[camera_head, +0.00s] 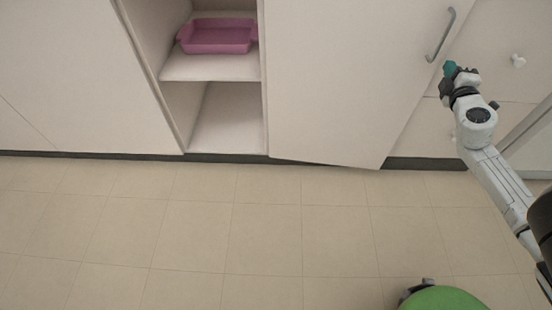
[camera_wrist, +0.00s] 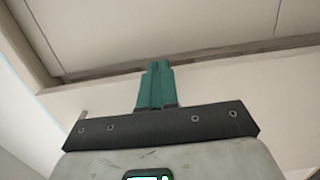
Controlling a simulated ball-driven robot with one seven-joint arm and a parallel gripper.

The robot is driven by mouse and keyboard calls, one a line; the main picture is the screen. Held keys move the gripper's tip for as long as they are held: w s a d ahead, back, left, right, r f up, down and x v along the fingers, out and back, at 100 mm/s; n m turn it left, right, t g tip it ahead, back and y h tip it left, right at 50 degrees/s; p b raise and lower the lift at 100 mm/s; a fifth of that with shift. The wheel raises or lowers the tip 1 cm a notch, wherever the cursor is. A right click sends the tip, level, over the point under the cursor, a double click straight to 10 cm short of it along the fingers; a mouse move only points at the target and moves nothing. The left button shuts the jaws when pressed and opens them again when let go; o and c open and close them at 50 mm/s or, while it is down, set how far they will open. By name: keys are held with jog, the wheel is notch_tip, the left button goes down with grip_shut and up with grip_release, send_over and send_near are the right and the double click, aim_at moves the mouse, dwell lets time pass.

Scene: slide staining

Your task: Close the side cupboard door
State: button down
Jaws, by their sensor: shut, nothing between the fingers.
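The side cupboard door (camera_head: 335,75) stands open, swung out to the right of the cupboard opening. A grey bar handle (camera_head: 440,34) is near its upper right edge. Inside the cupboard (camera_head: 228,118) are shelves, and a pink tray (camera_head: 218,37) sits on the upper one. My gripper (camera_head: 450,69) is just right of the door's free edge, below the handle; I cannot tell whether it touches the door. In the wrist view, my gripper's teal fingers (camera_wrist: 155,86) are together with nothing between them. A pale panel and a dark gap lie beyond them.
A dark plinth runs along the bottom. A green round thing (camera_head: 444,298) shows at the bottom edge.

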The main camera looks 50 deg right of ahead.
jog(key=shift+w+d, duration=0.2)
jog(key=shift+d, duration=0.2)
dwell(0.6)
